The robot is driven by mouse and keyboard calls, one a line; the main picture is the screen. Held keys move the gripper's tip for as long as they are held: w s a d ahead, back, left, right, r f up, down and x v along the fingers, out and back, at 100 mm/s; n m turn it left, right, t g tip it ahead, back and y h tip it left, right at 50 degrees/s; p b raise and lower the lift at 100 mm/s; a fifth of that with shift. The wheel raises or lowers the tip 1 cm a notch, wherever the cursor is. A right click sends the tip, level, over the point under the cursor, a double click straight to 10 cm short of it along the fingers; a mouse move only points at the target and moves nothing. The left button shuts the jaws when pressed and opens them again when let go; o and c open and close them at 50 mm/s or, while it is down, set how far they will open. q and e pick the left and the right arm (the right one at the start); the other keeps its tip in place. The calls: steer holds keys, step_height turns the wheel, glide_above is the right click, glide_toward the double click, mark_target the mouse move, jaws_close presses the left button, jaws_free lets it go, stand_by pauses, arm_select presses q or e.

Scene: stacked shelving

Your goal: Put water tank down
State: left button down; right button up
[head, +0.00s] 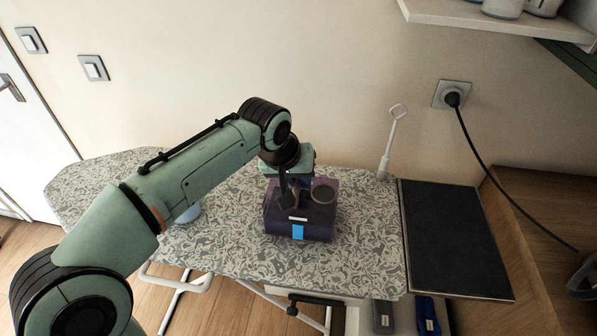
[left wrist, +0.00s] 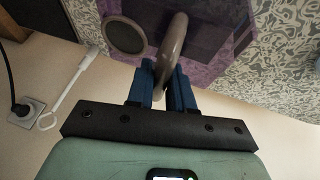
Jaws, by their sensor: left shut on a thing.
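The water tank (head: 312,224) is a dark purple, see-through box with a round grey cap and a small blue patch on its front. In the head view it is at the patterned ironing board (head: 363,235), right of the board's middle. I cannot tell whether its base touches the board. My left gripper (head: 289,200) is above the tank, with its fingers pointing down. In the left wrist view the blue fingers (left wrist: 174,92) are shut on the tank's curved grey handle (left wrist: 172,52). My right gripper is not in view.
A dark flat panel (head: 455,238) adjoins the board's right end. A white rod with a loop (head: 392,140) stands at the board's back right corner. A black cord hangs from the wall socket (head: 452,95). The board is clear right of the tank.

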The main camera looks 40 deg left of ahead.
arm_select(q)
steer(key=shift+r, duration=0.1)
steer(key=c, duration=1.2)
jaws_free()
steer(key=shift+f, duration=0.2)
steer(key=shift+c, duration=0.2)
steer(key=shift+o, duration=1.2)
steer(key=shift+r, duration=0.25)
steer(key=p+v, duration=0.2)
steer(key=v, duration=0.9)
steer(key=shift+s+r, duration=0.2)
steer(key=shift+r, duration=0.15)
steer(key=shift+d, duration=0.1)
